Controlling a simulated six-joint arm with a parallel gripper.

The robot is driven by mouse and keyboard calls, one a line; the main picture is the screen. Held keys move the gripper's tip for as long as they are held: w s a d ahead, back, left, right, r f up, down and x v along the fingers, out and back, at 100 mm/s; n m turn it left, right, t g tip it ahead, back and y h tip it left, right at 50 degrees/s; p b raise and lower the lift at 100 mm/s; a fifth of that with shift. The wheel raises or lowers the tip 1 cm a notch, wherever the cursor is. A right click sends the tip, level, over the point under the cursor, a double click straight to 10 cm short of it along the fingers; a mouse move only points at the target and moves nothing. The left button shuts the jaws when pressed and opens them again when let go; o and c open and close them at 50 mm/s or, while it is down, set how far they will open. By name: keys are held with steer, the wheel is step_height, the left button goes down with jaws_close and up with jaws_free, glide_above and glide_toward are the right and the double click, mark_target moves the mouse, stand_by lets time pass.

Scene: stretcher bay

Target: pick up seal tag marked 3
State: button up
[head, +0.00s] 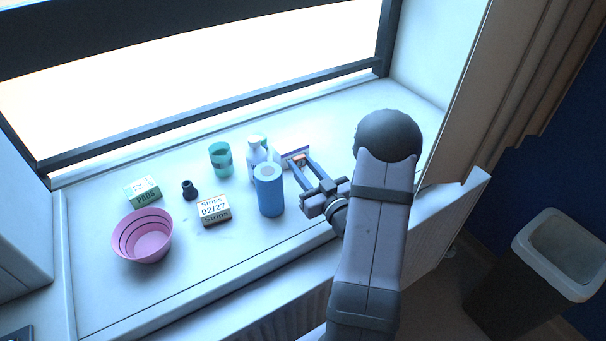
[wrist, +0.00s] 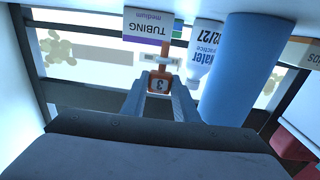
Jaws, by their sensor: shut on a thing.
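The seal tag marked 3 (wrist: 158,84) is orange with a dark 3 on its face. In the wrist view it sits between my gripper's fingertips (wrist: 160,88), and both fingers close on its sides. A white piece and an orange strip show just beyond it; I cannot tell whether they belong to the tag. In the head view my gripper (head: 298,161) reaches left over the sill, with a small orange bit of the tag (head: 299,157) between its tips. I cannot tell whether the tag is clear of the sill.
A blue roll (head: 269,192) and a white-and-blue water bottle (head: 256,151) stand close left of my gripper. A tubing box (wrist: 148,27) is just beyond. Further left are a teal cup (head: 221,160), strips box (head: 214,210), dark stopper (head: 189,190), pads box (head: 143,191) and pink bowl (head: 142,240).

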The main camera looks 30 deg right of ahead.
steer(key=shift+r, duration=2.8)
